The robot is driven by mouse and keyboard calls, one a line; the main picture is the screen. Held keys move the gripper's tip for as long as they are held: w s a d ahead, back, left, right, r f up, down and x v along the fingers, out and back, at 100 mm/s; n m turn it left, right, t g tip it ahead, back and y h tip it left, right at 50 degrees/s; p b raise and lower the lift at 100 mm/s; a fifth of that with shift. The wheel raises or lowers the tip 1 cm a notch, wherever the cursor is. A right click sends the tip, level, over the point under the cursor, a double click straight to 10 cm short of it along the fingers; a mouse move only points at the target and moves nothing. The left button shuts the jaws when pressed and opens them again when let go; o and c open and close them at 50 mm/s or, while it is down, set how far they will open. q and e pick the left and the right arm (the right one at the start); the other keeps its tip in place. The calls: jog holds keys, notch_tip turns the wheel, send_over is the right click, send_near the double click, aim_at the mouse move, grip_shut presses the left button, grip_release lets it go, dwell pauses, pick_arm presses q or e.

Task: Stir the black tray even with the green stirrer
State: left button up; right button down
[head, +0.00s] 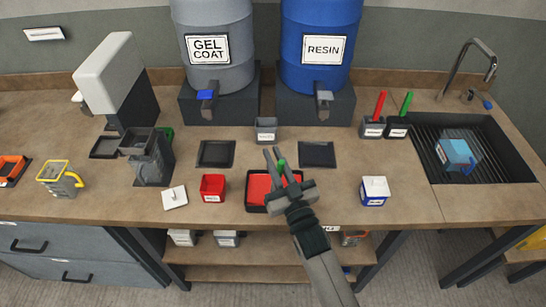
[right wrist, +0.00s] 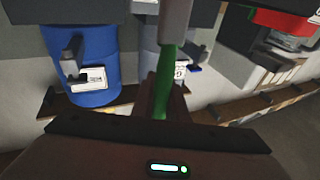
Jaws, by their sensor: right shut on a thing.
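My right gripper (head: 279,158) is shut on a green stirrer (head: 282,164). Only a short green part of it shows between the fingers in the head view. Its green shaft (right wrist: 165,85) also shows in the right wrist view. The gripper is over a black tray (head: 248,191) with red material in it, at the front middle of the worktop. The arm and gripper cover the tray's right part. I cannot tell whether the stirrer's lower end touches the red material. My left gripper is not in view.
Two empty-looking black trays (head: 215,154) (head: 317,155) lie behind. A red pot (head: 213,188) and white lid (head: 174,197) are left of the filled tray. A blue-and-white pot (head: 374,191) is right. Holders with red (head: 380,104) and green (head: 406,103) sticks stand near the sink.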

jog(key=shift+r, duration=0.15)
jog(key=shift+s+d+r+p, duration=0.15)
jog(key=shift+s+r+p, duration=0.05)
jog(key=shift+r+p, duration=0.9)
jog(key=shift+s+d+r+p, duration=0.1)
jog(key=shift+s+r+p, duration=0.1)
jog(key=shift+r+p, duration=0.85)
